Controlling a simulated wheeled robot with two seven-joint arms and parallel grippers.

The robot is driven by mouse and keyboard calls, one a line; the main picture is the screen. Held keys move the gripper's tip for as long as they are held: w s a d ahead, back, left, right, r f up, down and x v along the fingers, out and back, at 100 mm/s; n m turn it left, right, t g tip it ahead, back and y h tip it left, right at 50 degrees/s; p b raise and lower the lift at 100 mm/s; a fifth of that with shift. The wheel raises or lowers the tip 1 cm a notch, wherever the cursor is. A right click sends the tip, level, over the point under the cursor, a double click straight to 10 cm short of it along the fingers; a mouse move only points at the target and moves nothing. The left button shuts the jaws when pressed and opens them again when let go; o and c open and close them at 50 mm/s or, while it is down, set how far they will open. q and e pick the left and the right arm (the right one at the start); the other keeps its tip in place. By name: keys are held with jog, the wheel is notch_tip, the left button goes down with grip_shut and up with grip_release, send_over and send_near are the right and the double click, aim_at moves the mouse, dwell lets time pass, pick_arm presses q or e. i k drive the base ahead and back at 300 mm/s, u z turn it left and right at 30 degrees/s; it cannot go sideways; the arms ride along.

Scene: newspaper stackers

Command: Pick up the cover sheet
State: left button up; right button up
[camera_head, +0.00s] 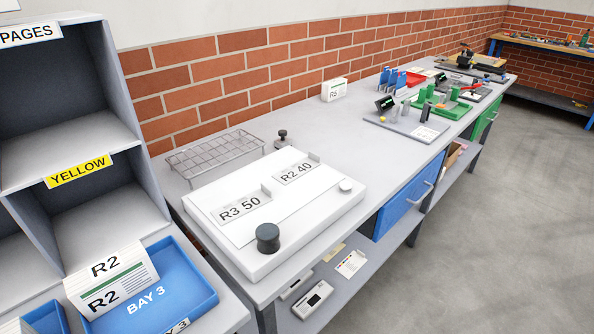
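No sheet in view is marked as a cover sheet, so I cannot tell which one it is. A white board (332,211) lies on the bench with flat white sheets on it. A folded white paper marked "R2" (110,279) rests in the blue "BAY 3" tray (194,280) at lower left. Neither gripper is in view.
A grey shelf unit (122,136) with a yellow label (78,174) stands at the left. A wire rack (213,152) sits behind the board. Several tools and fixtures crowd the bench's far end. The grey floor (500,200) at right is clear.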

aim_at(287, 176)
jog(key=z, duration=1.75)
jog(key=i, duration=1.45)
jog(key=u, duration=3.7)
